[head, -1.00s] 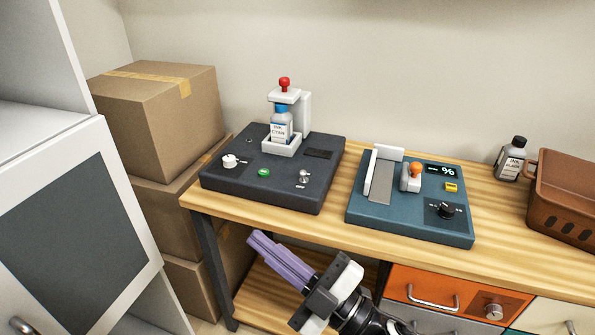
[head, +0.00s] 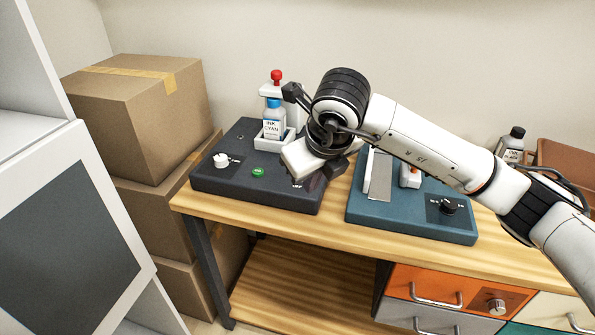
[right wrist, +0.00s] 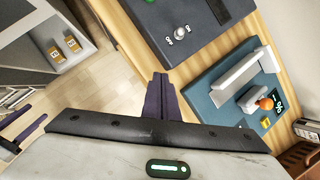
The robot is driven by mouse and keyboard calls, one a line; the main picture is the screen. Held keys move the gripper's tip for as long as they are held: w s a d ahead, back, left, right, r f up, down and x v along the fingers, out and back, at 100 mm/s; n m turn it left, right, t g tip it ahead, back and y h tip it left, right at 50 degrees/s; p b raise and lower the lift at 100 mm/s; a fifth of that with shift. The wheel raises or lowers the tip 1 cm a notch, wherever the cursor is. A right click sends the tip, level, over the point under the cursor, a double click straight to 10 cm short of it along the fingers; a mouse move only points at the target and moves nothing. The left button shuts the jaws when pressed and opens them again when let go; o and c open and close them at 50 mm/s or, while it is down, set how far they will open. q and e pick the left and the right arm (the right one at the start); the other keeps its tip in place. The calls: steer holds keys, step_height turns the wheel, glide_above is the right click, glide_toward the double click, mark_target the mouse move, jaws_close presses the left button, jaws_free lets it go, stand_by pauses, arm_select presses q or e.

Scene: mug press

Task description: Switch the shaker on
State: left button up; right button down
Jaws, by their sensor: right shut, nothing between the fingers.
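The shaker, a dark box (head: 228,180), stands at the left of the bench with a cyan ink bottle (head: 273,122) in its clamp under a red knob (head: 277,76). Its top has a white knob (head: 221,160) and a green button (head: 258,171). Its small metal toggle (right wrist: 180,33) shows in the right wrist view but is hidden by my arm in the head view. My right gripper (right wrist: 160,80) is shut and empty, pointing down by the shaker's front right part, apart from the toggle in the wrist picture. My left gripper (right wrist: 24,129) shows only at the wrist view's left edge, its purple fingers apart.
A teal machine (head: 410,222) with a black dial (head: 447,206) stands right of the shaker, partly under my right arm. Another ink bottle (head: 512,142) and a brown crate (head: 565,160) are farther right. Cardboard boxes (head: 140,120) are stacked at the left.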

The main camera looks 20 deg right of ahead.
steer(key=shift+w+d+r+h, duration=0.25)
steer(key=shift+d+r, duration=0.15)
steer(key=shift+d, duration=0.1)
steer(key=shift+w+d+r+h, duration=0.15)
steer(key=shift+d+r+h, duration=0.15)
steer(key=shift+d, duration=0.2)
steer(key=p+x, duration=0.1)
steer(key=x, duration=0.9)
steer(key=shift+w+a, duration=0.15)
steer(key=shift+w, duration=0.1)
steer(key=shift+w+a+r+p, duration=0.15)
steer(key=shift+w+r+p, duration=0.1)
steer(key=shift+w, duration=0.3)
steer(key=shift+w+a+r+p, duration=0.15)
steer(key=shift+w+r+p, duration=0.05)
steer(key=shift+w, duration=0.4)
steer(key=shift+w+a+r, duration=0.1)
steer(key=shift+w, duration=0.6)
steer(key=shift+a, duration=0.1)
